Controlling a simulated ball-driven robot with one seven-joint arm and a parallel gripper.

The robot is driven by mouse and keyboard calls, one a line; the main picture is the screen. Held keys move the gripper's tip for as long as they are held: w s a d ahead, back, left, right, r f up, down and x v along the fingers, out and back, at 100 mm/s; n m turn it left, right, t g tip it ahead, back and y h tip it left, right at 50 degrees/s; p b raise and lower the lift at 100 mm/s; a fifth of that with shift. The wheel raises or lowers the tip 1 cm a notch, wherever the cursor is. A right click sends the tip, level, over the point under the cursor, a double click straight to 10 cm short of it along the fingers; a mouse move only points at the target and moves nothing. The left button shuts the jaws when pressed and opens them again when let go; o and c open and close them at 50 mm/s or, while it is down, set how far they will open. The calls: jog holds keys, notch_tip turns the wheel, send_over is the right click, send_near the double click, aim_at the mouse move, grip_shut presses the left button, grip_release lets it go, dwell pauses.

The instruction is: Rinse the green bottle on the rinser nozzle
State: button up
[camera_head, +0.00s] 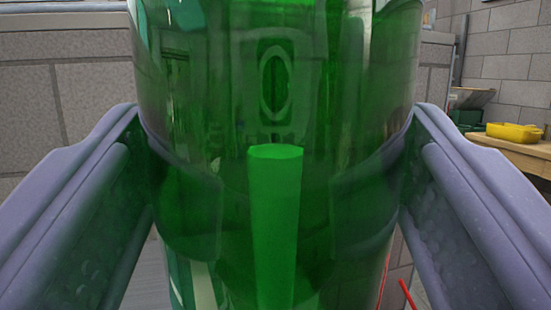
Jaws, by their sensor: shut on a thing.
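The green bottle (330,90) is clear green glass and fills the middle of the view, close to the camera. Its neck and base are out of view, so I cannot tell which end is up. My gripper (275,130) is shut on it, with one grey-purple finger on each side. A pale, bright green upright post (274,225) with a flat top shows through the glass. It may be the rinser nozzle. I cannot tell whether it is inside the bottle or behind it.
A wooden table (520,158) with a yellow tray (515,131) stands at the right. A thin red piece (407,294) shows at the lower right. Grey block walls (520,55) stand behind. A pale ledge (70,20) runs at upper left.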

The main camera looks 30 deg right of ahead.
jog(key=shift+r, duration=0.1)
dwell(0.4)
jog(key=shift+r, duration=0.45)
dwell(0.4)
jog(key=shift+r+p, duration=0.45)
jog(key=shift+r, duration=1.6)
jog(key=shift+r+p, duration=0.3)
jog(key=shift+r, duration=1.75)
jog(key=shift+b, duration=0.35)
jog(key=shift+r, duration=0.25)
